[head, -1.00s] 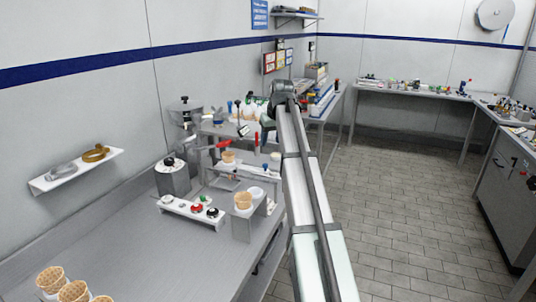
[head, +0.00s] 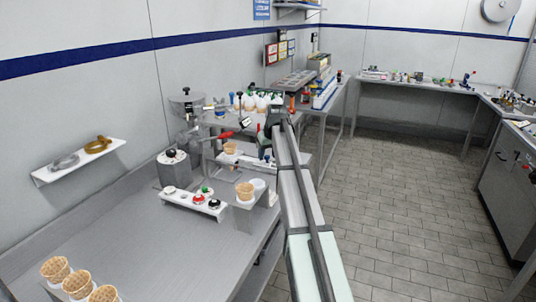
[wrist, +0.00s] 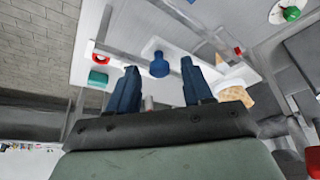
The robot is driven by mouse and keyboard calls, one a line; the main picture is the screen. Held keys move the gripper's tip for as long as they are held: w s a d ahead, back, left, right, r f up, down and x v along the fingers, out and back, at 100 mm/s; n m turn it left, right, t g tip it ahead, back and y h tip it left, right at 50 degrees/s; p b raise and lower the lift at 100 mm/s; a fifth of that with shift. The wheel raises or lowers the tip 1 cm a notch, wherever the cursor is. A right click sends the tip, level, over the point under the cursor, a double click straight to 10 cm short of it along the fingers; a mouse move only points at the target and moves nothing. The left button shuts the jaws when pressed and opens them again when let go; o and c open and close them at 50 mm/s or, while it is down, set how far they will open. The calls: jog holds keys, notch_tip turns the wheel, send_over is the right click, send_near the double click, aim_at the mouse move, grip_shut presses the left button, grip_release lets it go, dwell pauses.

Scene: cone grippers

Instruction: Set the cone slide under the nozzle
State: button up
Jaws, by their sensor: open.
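A waffle cone (head: 230,148) stands in a pale plate in the middle of the bench, in the head view. I take this plate for the cone slide. In the wrist view it is a white plate (wrist: 208,72) with a blue knob (wrist: 158,69) and the cone (wrist: 236,88) to the knob's right. My gripper (wrist: 160,66) is open, with its two blue fingers either side of the knob in the picture. I cannot tell whether they touch it. In the head view the fingers are hidden by my arm. I cannot make out the nozzle clearly.
Another cone (head: 244,190) stands on a small stand in front. A white strip with coloured knobs (head: 180,197) lies left of it. Several cones (head: 78,283) stand at the near left. A grey machine (head: 173,170) stands behind.

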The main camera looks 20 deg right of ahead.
jog(key=shift+c, duration=0.4)
grip_shut()
dwell(0.4)
